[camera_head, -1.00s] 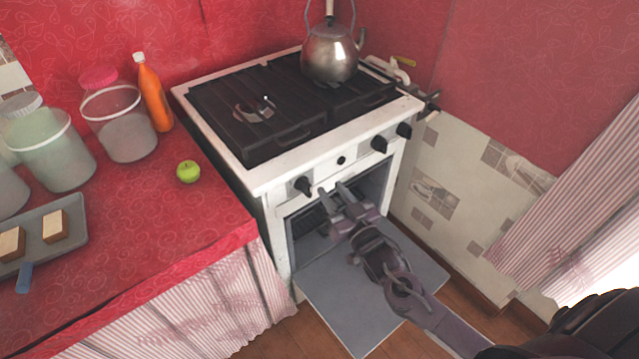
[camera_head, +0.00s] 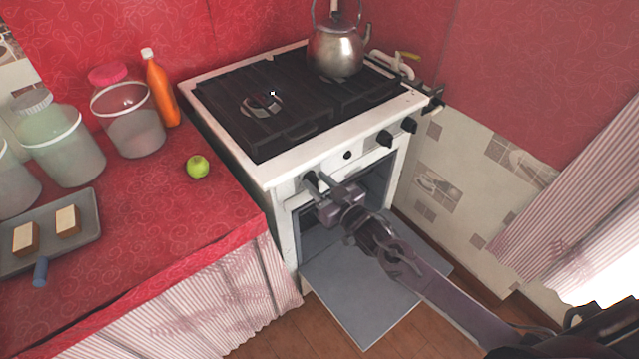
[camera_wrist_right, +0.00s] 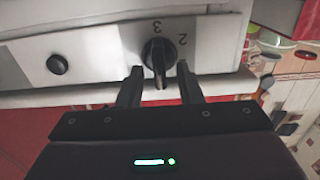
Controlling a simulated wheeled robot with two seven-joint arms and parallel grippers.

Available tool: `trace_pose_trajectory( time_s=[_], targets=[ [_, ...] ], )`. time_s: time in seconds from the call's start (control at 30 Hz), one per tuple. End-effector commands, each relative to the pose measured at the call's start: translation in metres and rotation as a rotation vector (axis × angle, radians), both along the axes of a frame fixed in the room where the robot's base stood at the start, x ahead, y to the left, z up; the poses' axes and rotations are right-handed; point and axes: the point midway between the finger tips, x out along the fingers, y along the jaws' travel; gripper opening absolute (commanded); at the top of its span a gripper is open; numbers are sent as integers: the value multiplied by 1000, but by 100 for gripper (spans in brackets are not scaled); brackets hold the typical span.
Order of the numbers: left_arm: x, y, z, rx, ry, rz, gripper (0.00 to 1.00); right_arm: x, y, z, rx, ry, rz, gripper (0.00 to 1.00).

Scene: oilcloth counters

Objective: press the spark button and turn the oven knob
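The white stove (camera_head: 290,163) has its oven door (camera_head: 360,300) hanging open. Its front panel carries black knobs and a small round black button (camera_head: 347,155). My right gripper (camera_head: 325,187) is at the panel's left end, by the leftmost knob (camera_head: 311,181), which it partly hides. In the right wrist view this knob (camera_wrist_right: 158,58), with a 2 and a 3 beside it, stands between the tips of my open right gripper (camera_wrist_right: 160,80), with gaps on both sides. The button (camera_wrist_right: 57,64) also shows there, left of the fingers. My left gripper is out of view.
A kettle (camera_head: 336,50) stands on the stove's back. The red counter (camera_head: 200,215) at left holds a green apple (camera_head: 197,167), an orange bottle (camera_head: 161,90), jars and a tray (camera_head: 85,225). A tiled wall (camera_head: 450,180) is close on the right.

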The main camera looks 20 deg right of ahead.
Motion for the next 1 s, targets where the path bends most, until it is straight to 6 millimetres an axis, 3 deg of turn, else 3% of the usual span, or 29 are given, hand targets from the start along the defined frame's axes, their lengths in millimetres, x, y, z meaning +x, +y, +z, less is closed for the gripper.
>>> trace_pose_trajectory(
  time_s=[0.13, 0.4, 0.77, 1.0],
  targets=[
    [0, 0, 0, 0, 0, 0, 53, 0, 0, 0, 0, 0, 0, 31],
    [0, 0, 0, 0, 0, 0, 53, 0, 0, 0, 0, 0, 0, 0],
    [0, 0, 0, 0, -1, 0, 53, -1, 0, 0, -33, -12, 0, 0],
    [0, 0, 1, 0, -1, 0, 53, -1, 2, 0, -159, -58, 0, 0]
  ],
)
